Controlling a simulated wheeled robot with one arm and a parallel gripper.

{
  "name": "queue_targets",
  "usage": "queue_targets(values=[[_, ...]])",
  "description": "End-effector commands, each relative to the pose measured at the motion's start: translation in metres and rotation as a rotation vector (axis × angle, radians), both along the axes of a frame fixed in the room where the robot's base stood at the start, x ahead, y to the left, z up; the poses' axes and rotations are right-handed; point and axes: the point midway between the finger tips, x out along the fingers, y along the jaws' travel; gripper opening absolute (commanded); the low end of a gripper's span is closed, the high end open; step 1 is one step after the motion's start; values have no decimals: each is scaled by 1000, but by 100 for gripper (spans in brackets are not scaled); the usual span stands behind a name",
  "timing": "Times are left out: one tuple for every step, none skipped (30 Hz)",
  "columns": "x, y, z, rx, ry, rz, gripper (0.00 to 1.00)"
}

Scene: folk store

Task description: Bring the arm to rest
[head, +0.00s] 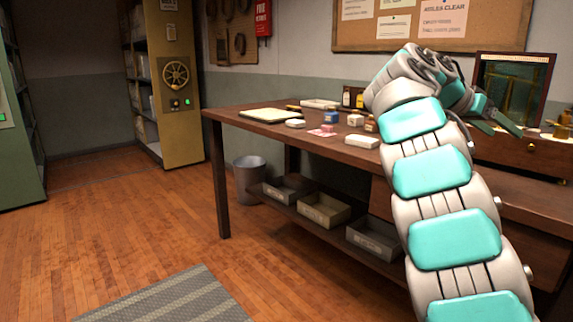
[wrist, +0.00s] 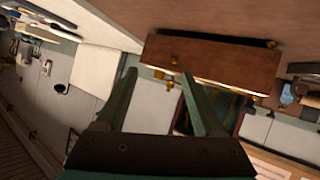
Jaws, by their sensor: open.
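My arm (head: 430,170), with white links and teal pads, rises from the lower right of the head view and bends over to the right at the top. My gripper (head: 504,128) is at its end, above the right part of the wooden desk (head: 275,122), in front of a wooden chest (head: 525,153) with a raised lid. In the wrist view the two green fingers of my gripper (wrist: 158,76) are apart with nothing between them. The chest (wrist: 210,58) shows just beyond the fingertips; I cannot tell the gap.
Small bottles, boxes and a pale tray (head: 270,115) stand on the desk left of my arm. Bins (head: 325,210) sit on the low shelf, with a wastebasket (head: 249,180) beside it. The wooden floor (head: 150,220) at left is open, with a striped mat (head: 170,300) in front.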

Motion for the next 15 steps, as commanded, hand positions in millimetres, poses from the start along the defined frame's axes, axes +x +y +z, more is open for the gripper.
queue_targets(values=[[-6,3,-2,10,23,5,70],[-10,4,-5,19,39,10,70],[-14,7,-8,31,61,19,70],[-18,9,-12,40,81,26,70],[-23,10,-17,53,103,33,70],[-30,14,-22,72,130,48,70],[-36,17,-27,87,152,58,70],[-42,19,-34,107,177,70,70],[-51,24,-42,131,208,86,70],[-58,27,-49,151,233,99,70],[-65,31,-55,171,254,113,70],[-75,36,-66,200,285,131,70],[-82,40,-73,221,306,148,70],[-89,44,-80,241,324,164,70],[-99,51,-91,270,353,189,70]])
